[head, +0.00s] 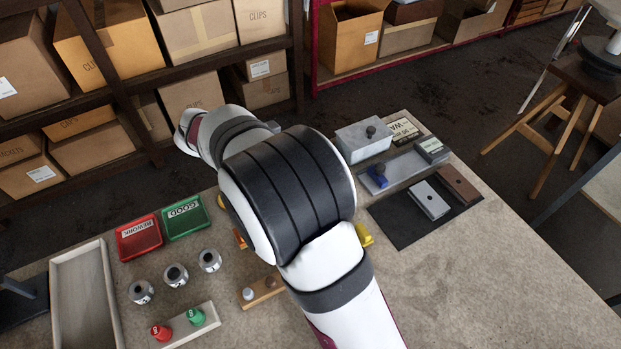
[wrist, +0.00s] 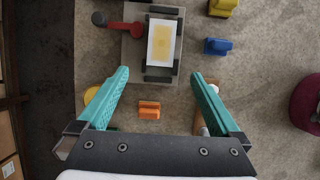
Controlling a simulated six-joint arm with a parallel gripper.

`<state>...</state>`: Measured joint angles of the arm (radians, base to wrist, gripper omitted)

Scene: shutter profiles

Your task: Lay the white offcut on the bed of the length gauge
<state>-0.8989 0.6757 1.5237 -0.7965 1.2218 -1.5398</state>
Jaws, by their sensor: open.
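The white offcut (head: 428,199) lies flat on a dark mat at the right of the bench in the head view, beside a brown offcut (head: 458,185). What looks like the length gauge (head: 402,171) is a light grey bed just behind the mat, with a blue piece (head: 378,177) at its left and a grey block (head: 432,151) at its right. Nothing long lies on the bed. My gripper (wrist: 160,75) is open and empty in the wrist view, above other bench items and away from the offcut. My arm hides the gripper in the head view.
Below my gripper are a clamp fixture with a red lever (wrist: 128,26), an orange block (wrist: 149,110), a blue block (wrist: 217,46) and a yellow block (wrist: 223,7). A lidless grey box (head: 365,140) stands behind the gauge. Red (head: 139,238) and green (head: 186,217) trays are left. The bench's front right is clear.

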